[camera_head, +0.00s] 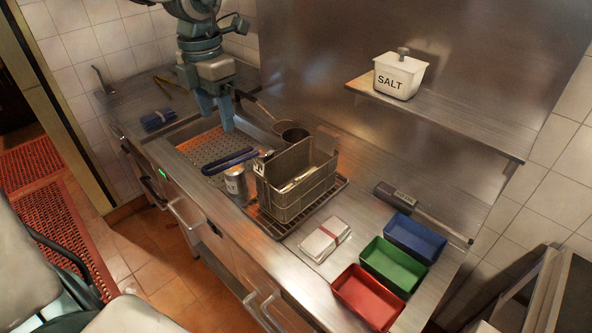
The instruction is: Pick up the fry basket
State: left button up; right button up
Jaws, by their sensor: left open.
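The fry basket (296,197) is a grey metal mesh box standing on a dark wire rack on the steel counter. Some pale items show inside it. Its blue-gripped handle (230,161) reaches out to the left, over the perforated tray. My left gripper (215,120) hangs down from the top, open and empty. In the picture its fingertips are above and left of the basket, over the perforated tray and apart from the handle. My right gripper is not in view.
A metal can (236,184) stands just left of the basket, near the handle. Red (345,301), green (372,262) and blue (392,236) trays and a white wrapped packet (325,241) lie to the right. A salt box (398,78) stands on the wall shelf (450,121).

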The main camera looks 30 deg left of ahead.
pick_arm(q)
jog(key=b, duration=0.5)
send_over(224, 162)
jog(key=f, duration=0.5)
jog(key=shift+w+a+f, duration=0.15)
jog(key=shift+w+a, duration=0.05)
jog(key=shift+a, duration=0.15)
jog(key=shift+f, duration=0.2)
jog(key=shift+d+f+p, duration=0.1)
jog(key=shift+f+p, duration=0.05)
jog(key=shift+p, duration=0.2)
jog(key=f+p, duration=0.1)
jog(key=f, duration=0.1)
jog(key=f+p, duration=0.1)
jog(key=f, duration=0.1)
jog(key=shift+s+d, duration=0.1)
jog(key=shift+s, duration=0.1)
jog(key=shift+w+f, duration=0.1)
jog(key=shift+f, duration=0.3)
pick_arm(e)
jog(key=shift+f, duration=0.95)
